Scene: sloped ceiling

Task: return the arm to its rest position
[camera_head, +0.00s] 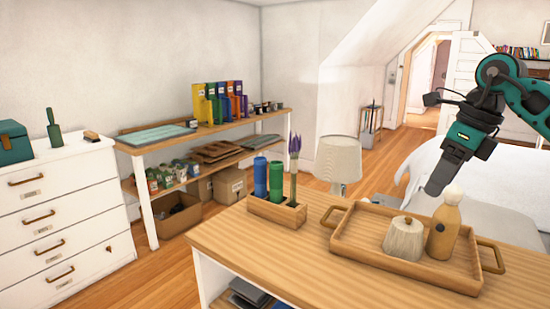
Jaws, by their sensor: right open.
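My right gripper (438,185) comes in from the upper right on a dark green and black arm. It hangs above the wooden tray (375,246), pointing down and to the left, with its tip close to the bottle's left side. I see nothing held in it, and it is open. In the tray stand a tan bottle with a pale top (443,232) and a ribbed lidded jar (404,240). From this view I cannot tell the exact gap between the gripper and the bottle. My left gripper does not show.
A wooden holder (277,213) with blue and green cylinders and a purple flower stands left of the tray on the wooden top (240,240). A lamp (338,160) stands behind. A bed (480,165) lies at the right. Floor is clear between this unit and the white drawers (60,220).

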